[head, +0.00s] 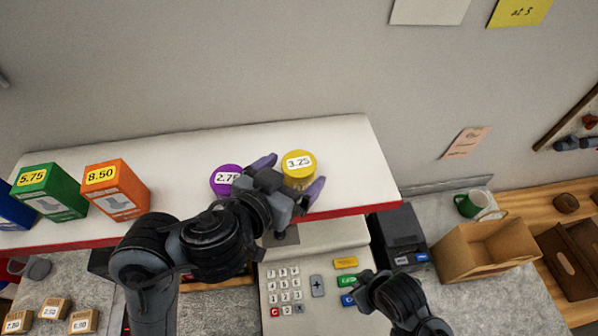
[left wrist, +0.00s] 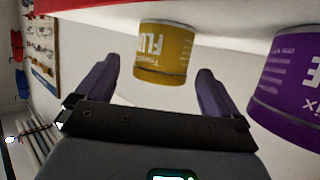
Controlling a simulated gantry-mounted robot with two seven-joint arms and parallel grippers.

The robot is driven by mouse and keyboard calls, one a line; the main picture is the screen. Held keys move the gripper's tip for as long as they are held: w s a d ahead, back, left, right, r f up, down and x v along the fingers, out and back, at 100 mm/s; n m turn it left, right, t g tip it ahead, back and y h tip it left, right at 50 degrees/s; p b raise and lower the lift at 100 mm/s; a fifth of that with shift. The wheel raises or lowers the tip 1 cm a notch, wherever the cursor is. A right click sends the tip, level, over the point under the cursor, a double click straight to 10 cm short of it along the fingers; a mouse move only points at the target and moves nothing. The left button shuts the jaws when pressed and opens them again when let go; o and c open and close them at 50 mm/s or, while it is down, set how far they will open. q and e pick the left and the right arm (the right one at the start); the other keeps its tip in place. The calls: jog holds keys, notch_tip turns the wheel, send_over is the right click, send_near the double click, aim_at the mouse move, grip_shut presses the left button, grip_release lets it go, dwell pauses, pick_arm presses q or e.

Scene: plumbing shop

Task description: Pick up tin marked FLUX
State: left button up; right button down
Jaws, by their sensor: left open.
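The yellow tin marked FLUX (head: 298,165) stands on the white shelf with a 3.25 label on its lid. In the left wrist view the yellow tin (left wrist: 163,50) appears upside down, with part of the lettering "FLU" readable. My left gripper (head: 290,178) is open, with one purple finger on each side of the tin. In the left wrist view a gap shows between the tin and each finger. My right gripper (head: 368,287) is low over the counter by the register keys; its jaws are not clear.
A purple tin (head: 225,179) labelled 2.75 stands close left of my left gripper; it also shows in the wrist view (left wrist: 290,90). Green (head: 52,191) and orange (head: 117,188) boxes stand further left on the shelf (head: 350,150). A cash register (head: 300,270) sits below.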

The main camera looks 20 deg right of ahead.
aim_at(303, 164)
pick_arm(q)
jog(key=b+x, duration=0.1)
jog(key=x, duration=0.3)
jog(key=shift+a+f, duration=0.1)
pick_arm(e)
jog(key=shift+d+f, duration=0.1)
jog(key=shift+f, duration=0.65)
pick_arm(q)
jog(key=shift+w+d+f+b, duration=0.2)
jog(key=shift+w+d+b, duration=0.2)
jog(key=shift+d, duration=0.15)
pick_arm(e)
jog(key=shift+f, duration=0.15)
pick_arm(q)
jog(key=c, duration=1.1)
pick_arm(e)
jog(key=shift+w, duration=0.1)
